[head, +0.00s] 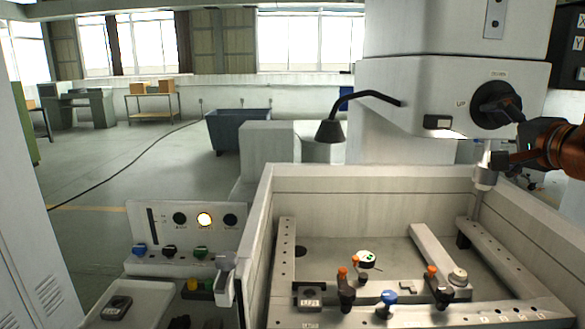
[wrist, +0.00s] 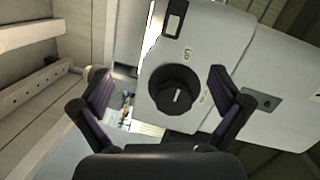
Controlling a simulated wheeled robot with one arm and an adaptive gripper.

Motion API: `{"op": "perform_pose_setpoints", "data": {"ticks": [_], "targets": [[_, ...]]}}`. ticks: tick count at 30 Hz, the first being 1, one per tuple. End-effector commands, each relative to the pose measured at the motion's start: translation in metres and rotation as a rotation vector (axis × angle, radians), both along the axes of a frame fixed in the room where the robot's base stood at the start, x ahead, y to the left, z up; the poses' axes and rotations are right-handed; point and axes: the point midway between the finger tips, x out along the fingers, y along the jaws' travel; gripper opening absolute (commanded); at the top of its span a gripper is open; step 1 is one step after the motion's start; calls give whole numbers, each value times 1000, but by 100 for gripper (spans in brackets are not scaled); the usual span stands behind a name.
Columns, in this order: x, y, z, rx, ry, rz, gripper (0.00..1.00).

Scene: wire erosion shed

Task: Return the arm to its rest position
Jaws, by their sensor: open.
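My gripper (wrist: 160,88) is open in the wrist view, with one dark finger at each side of the picture and nothing held between them. A round black knob (wrist: 175,94) with a pale line mark sits on the white machine head, seen between the fingers with gaps on both sides. In the head view the same knob (head: 496,104) is at the upper right, with a label reading UP to its left. My orange and black arm comes in from the right edge, with my gripper close to the knob and partly overlapping it. Contact cannot be told.
The white machine head (head: 400,85) is close beside my gripper. A black lamp (head: 330,130) hangs to its left. Below is a walled work tank (head: 258,215) with clamps and rails. A control panel (head: 180,215) with a lit button stands left. Open floor lies further left.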

Motion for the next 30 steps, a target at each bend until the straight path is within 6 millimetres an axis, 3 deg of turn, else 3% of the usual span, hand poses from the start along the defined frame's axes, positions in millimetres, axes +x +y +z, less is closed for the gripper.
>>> {"op": "perform_pose_setpoints", "data": {"ticks": [1, 6, 11, 15, 18, 22, 27, 30], "targets": [[3, 28, -16, -47, 48, 54, 99], [-5, 108, -75, -208, 210, 231, 99], [-31, 170, -139, -363, 376, 400, 99], [-69, 209, -202, -499, 538, 548, 99], [-105, 226, -246, -593, 662, 653, 99], [-160, 235, -298, -706, 830, 784, 99], [-237, 226, -351, -822, 1059, 940, 99], [-273, 215, -369, -864, 1164, 1002, 99]]}}
